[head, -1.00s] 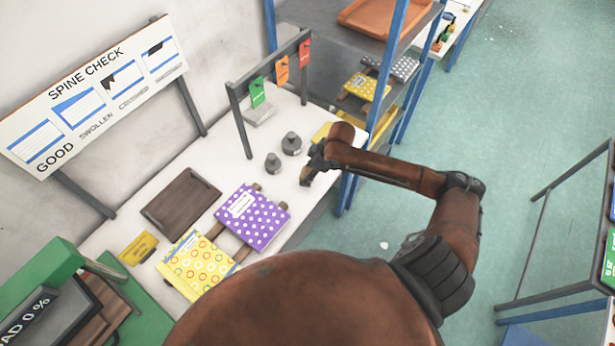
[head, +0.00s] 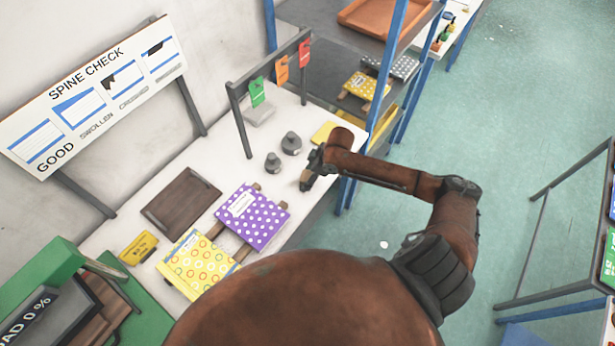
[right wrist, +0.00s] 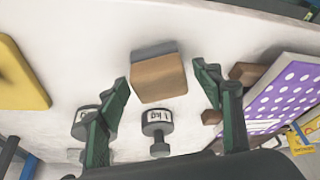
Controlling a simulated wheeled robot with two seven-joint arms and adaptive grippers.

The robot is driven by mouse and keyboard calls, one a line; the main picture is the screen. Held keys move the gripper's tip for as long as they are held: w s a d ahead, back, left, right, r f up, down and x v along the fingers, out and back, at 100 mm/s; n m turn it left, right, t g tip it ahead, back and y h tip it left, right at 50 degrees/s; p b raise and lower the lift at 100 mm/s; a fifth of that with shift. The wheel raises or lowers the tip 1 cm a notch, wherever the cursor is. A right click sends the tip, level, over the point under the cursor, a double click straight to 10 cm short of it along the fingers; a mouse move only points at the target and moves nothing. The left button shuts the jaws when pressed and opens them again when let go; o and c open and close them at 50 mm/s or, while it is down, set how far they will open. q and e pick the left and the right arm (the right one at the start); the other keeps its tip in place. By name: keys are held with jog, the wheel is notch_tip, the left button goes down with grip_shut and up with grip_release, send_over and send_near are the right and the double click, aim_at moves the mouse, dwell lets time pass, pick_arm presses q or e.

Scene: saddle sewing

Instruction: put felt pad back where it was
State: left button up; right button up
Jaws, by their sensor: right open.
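A tan block with a grey side (right wrist: 158,78) lies on the white table and looks like the felt pad, though I cannot be sure. In the right wrist view it sits between the spread green fingers of my right gripper (right wrist: 160,73), with a gap on each side. In the head view my right gripper (head: 311,172) is over the table's right part, and the block (head: 305,185) shows small at its fingertips. A flat yellow pad (head: 323,132) lies behind the gripper; it also shows in the right wrist view (right wrist: 18,75). My left gripper is out of view.
Two grey weights (head: 291,143) (head: 273,163) stand left of the gripper. A purple dotted book (head: 255,218) and a yellow ringed book (head: 197,265) lie on wooden strips. A brown tray (head: 180,203) is further left. A blue-posted shelf (head: 385,75) stands close on the right.

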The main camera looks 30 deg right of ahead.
jog(key=v, duration=1.2)
jog(key=shift+r, duration=0.15)
